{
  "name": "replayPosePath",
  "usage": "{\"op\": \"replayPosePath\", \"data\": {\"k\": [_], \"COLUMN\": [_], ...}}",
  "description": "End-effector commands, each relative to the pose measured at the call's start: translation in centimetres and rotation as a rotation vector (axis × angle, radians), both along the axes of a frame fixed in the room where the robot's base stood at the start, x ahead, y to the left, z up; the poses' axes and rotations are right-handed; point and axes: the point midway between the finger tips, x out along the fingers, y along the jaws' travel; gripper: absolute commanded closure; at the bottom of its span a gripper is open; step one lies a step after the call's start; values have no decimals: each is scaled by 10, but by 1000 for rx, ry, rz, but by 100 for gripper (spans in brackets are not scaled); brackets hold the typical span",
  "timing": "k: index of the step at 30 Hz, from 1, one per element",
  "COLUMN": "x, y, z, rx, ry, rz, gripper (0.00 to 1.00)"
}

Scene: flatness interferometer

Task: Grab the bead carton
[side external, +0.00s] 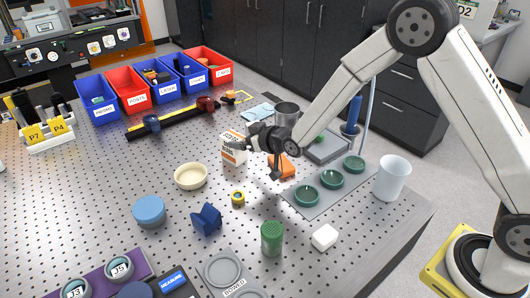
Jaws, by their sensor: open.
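The bead carton is probably the small white and orange box (232,154) with print on its face, upright on the perforated table (330,270) near the middle of the view. My gripper (257,160) is just right of the carton, its dark fingers spread apart. One finger reaches left across the carton's upper right part in the picture, and the other points down. I cannot tell whether it touches the carton. Nothing shows between the fingers.
An orange block (287,168) lies just right of my gripper. Green cups (332,179) sit on a grey mat, with a white beaker (392,179) at right. Coloured bins (127,91) line the back.

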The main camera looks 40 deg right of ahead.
Motion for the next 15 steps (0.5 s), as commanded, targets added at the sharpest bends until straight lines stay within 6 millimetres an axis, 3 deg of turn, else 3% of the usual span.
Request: {"op": "replayPosePath", "data": {"k": [15], "x": [12], "y": [3], "z": [-6], "rx": [0], "ry": [2], "rz": [0], "gripper": [0]}}
